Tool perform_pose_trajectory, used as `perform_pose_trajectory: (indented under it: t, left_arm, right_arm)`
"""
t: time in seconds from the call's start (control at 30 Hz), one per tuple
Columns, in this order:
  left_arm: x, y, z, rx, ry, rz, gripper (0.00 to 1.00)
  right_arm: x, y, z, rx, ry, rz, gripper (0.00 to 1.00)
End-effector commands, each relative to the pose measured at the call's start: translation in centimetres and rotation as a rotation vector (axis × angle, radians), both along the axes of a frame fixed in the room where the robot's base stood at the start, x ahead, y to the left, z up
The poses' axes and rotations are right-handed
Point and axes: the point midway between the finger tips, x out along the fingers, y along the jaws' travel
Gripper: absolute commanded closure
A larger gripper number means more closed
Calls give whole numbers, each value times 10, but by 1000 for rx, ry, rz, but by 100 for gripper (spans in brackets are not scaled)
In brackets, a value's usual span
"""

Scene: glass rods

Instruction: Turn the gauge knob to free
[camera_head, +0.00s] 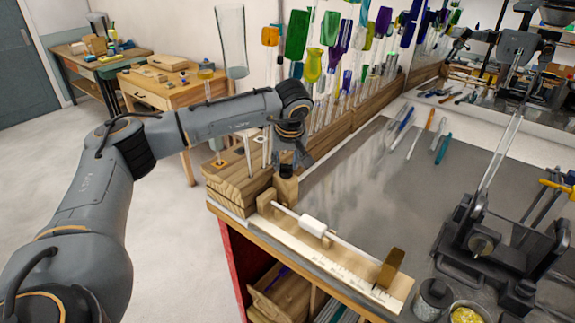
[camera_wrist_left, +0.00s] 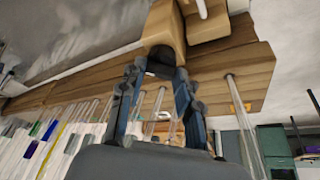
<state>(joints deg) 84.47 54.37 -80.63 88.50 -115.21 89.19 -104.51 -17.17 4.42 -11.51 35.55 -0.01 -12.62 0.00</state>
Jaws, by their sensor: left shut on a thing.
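The gauge (camera_head: 320,258) is a pale wooden board with a printed scale along the front edge of the bench. It carries a rod with a white sleeve (camera_head: 313,226) and a brass plate (camera_head: 390,268) at its near right end. At its far left end is a wooden knob (camera_head: 286,188), which also shows in the left wrist view (camera_wrist_left: 163,30). My left gripper (camera_head: 287,168) comes down onto the knob from above, its fingers shut on the knob's end. The fingers partly hide the knob, and I cannot read its setting. My right gripper is not in view.
A stepped wooden rack (camera_head: 235,188) with upright glass rods and coloured bottles stands close behind the gripper. Pens (camera_head: 420,135) lie on the grey benchtop. A black fixture (camera_head: 480,235) holding a glass rod stands at the right. The middle of the benchtop is clear.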

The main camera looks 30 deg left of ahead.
Motion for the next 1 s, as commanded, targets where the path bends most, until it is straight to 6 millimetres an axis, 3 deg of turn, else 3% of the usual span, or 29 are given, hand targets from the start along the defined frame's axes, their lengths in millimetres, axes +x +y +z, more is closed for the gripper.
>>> perform_pose_trajectory:
  t: [0.5, 1.0]
  left_arm:
    - [-3, 5, -1, -1, 0, -459, 98]
    - [-3, 7, 0, 0, 1, -686, 98]
  right_arm:
    - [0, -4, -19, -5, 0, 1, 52]
    - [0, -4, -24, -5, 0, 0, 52]
